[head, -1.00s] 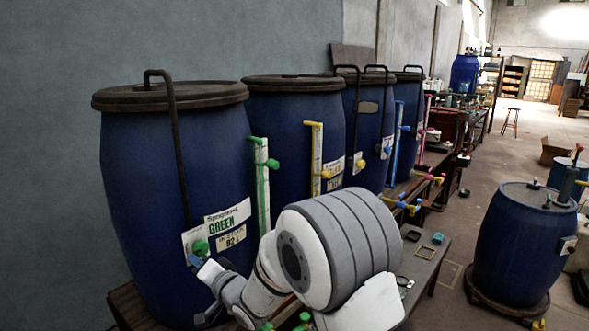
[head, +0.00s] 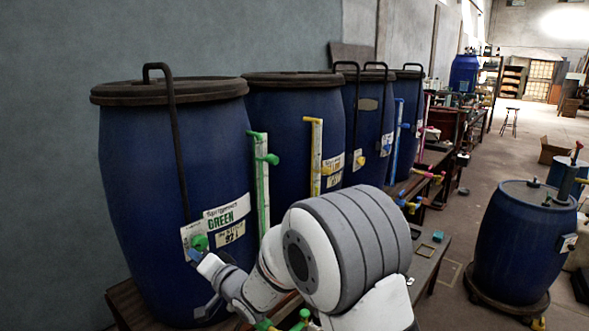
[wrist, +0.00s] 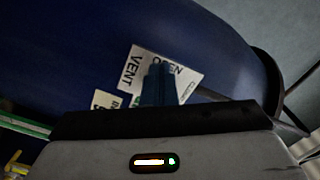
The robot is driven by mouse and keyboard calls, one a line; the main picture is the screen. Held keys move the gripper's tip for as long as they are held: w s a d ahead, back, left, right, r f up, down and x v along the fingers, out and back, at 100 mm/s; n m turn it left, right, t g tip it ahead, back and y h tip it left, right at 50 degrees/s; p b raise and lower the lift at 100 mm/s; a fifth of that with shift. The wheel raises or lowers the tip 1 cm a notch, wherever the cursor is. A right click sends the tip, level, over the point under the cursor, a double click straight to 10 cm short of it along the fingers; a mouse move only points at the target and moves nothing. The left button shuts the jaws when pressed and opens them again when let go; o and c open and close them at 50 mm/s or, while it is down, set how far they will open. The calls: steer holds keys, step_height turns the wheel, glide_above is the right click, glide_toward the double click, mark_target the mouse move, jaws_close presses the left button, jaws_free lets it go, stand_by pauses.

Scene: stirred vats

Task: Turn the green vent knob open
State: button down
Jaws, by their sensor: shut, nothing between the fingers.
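The green vent knob (head: 200,242) sits on the front of the nearest blue vat (head: 150,170), over a white label (head: 227,215) that reads GREEN. My gripper (head: 194,255) is at the knob, just below and in front of it in the head view; I cannot tell whether it touches. In the wrist view my shut fingers (wrist: 158,84) point at the vat wall and cover part of the label (wrist: 143,68), which shows VENT and OPEN. The knob is mostly hidden behind the fingers there, so its turned position cannot be read.
A green-topped sight tube (head: 262,185) stands upright right of the label. A dark bent pipe (head: 175,140) runs down the vat's front. More blue vats (head: 298,130) stand behind in a row.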

steer(key=shift+w+d+f+b, duration=0.15)
steer(key=shift+w+b, duration=0.05)
steer(key=shift+b, duration=0.8)
steer(key=shift+s+f, duration=0.1)
steer(key=shift+s+a+f+b, duration=0.1)
steer(key=shift+s+a+b, duration=0.15)
steer(key=shift+b, duration=0.25)
steer(key=b+v, duration=0.1)
steer(key=v, duration=0.5)
